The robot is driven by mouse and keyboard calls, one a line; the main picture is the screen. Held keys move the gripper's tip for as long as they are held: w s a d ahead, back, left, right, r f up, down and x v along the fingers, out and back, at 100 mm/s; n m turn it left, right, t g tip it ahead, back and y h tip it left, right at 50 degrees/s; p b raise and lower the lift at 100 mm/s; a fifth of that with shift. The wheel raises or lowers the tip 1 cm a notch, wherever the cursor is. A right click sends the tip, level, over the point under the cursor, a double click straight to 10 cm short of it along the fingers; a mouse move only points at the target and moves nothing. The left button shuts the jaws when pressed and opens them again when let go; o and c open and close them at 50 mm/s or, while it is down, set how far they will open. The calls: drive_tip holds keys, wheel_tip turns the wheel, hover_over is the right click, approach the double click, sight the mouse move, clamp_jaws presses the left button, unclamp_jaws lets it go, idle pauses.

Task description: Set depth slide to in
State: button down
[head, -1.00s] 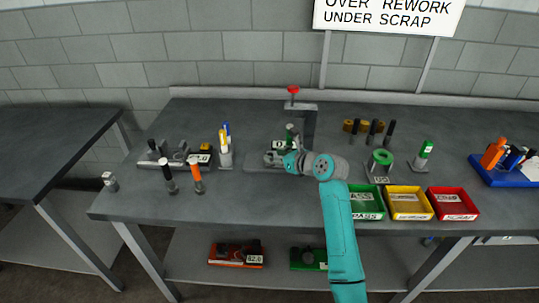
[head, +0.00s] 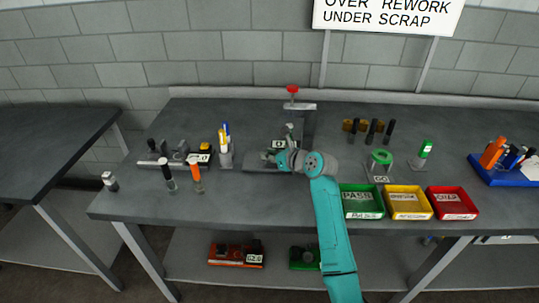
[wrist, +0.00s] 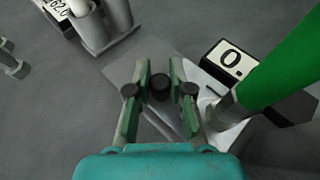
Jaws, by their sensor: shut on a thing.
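The depth slide appears as a small dark knob (wrist: 160,87) on a grey plate in the wrist view. My gripper (wrist: 160,90) has its two green-padded fingers closed on either side of this knob. In the head view my gripper (head: 268,156) is low over the fixture base (head: 255,165), below the press with a red knob (head: 292,89). The knob is hidden or too small there, and I cannot tell which end the slide is at. A label plate (wrist: 230,60) with a partly hidden number stands right of the fingers, beside a large green cylinder (wrist: 290,62).
Left on the bench stand a grey device (head: 170,158), a holder with yellow and blue handles (head: 225,150), and black and orange upright pieces. To the right are a green ring gauge (head: 381,158) and green (head: 362,214), yellow (head: 408,216) and red (head: 453,215) trays.

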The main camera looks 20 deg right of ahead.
drive_tip(key=shift+d, duration=0.1)
drive_tip(key=shift+s+d, duration=0.2)
drive_tip(key=shift+d, duration=0.4)
drive_tip(key=shift+f, duration=0.1)
drive_tip(key=c, duration=1)
unclamp_jaws()
drive_tip(key=shift+d, duration=0.1)
drive_tip(key=v, duration=1.2)
drive_tip(key=shift+s, duration=0.1)
